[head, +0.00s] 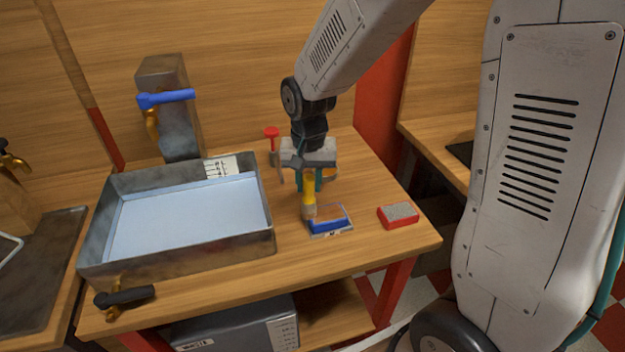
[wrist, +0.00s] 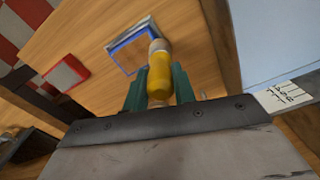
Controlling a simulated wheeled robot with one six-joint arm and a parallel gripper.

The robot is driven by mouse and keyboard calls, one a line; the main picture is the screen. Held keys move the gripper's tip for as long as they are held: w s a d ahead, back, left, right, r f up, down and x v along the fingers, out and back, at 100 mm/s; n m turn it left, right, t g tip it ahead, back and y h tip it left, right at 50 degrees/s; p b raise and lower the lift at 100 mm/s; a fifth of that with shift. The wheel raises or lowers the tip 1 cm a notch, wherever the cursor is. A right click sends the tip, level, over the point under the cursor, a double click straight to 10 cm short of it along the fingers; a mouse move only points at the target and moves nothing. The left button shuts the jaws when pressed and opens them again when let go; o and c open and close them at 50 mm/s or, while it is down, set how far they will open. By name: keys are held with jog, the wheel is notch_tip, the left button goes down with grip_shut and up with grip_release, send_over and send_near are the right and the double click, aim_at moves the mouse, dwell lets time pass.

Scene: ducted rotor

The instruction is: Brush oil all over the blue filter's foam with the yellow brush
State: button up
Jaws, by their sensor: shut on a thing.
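The blue filter (head: 331,226) lies near the table's front edge on a small grey-white plate. In the wrist view the blue filter (wrist: 131,55) shows a blue rim around a tan face; I cannot tell whether that face is oiled. My gripper (head: 309,182) is shut on the yellow brush (head: 309,192), which points down at the filter's left side. In the wrist view the brush (wrist: 160,78) stands between the green fingers, its pale tip overlapping the filter's rim. I cannot tell if the tip touches the foam.
A red block with a grey top (head: 398,216) lies right of the filter. A large metal tray (head: 262,215) fills the table's left. Bare wood lies in front of the filter.

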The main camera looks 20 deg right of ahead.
jog(key=shift+w+a+r, duration=0.1)
jog(key=shift+a+r, duration=0.1)
jog(key=shift+r, duration=0.05)
jog(key=shift+d+r, duration=0.15)
jog(key=shift+r, duration=3.65)
